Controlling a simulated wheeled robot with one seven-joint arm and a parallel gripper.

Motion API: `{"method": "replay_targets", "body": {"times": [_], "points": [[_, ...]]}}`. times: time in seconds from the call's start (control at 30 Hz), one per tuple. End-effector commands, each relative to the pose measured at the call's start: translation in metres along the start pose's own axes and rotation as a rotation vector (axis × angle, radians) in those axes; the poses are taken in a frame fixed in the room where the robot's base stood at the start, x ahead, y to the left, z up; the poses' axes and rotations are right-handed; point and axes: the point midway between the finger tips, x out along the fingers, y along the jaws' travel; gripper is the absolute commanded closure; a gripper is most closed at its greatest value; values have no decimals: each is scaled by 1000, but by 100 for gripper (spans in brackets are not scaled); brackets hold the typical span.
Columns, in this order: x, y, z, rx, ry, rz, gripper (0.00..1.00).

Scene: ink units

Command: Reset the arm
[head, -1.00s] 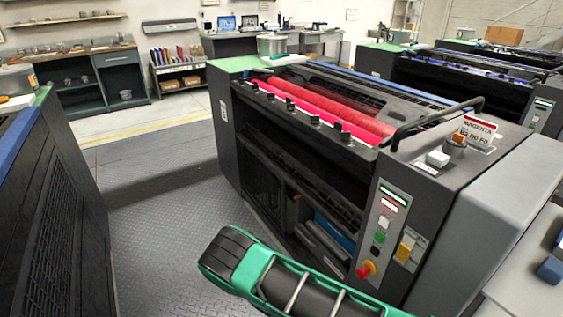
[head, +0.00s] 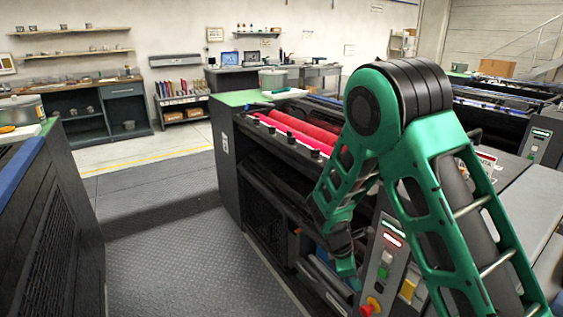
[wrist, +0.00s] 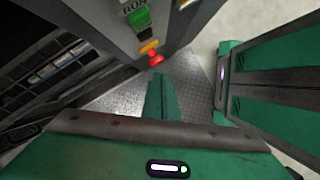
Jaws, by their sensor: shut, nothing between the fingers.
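My gripper (wrist: 160,84) shows in the wrist view as green fingers held together, with nothing between them. In the head view my arm is bent, with its elbow raised high, and my gripper (head: 346,266) points down in front of the ink unit's near face. The ink unit (head: 262,205) is dark, with red rollers on top. Its control panel (head: 386,262) is partly behind my arm. In the wrist view a red knob (wrist: 155,60) and a green RUN button (wrist: 138,19) lie beyond the fingertips; I cannot tell the exact gap.
Another dark unit (head: 55,230) stands at the left. The grey patterned floor (head: 165,255) between the units is clear. A workbench (head: 85,108) and shelves line the back wall. More units (head: 490,115) stand at the right rear.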

Motion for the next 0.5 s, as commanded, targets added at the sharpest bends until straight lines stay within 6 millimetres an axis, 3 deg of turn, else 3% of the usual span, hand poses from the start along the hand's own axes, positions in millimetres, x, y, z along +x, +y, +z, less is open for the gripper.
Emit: {"method": "replay_targets", "body": {"times": [0.1,0.5], "points": [[-30,-2,22,169,72,4,100],[-119,-28,93,719,290,-5,100]]}}
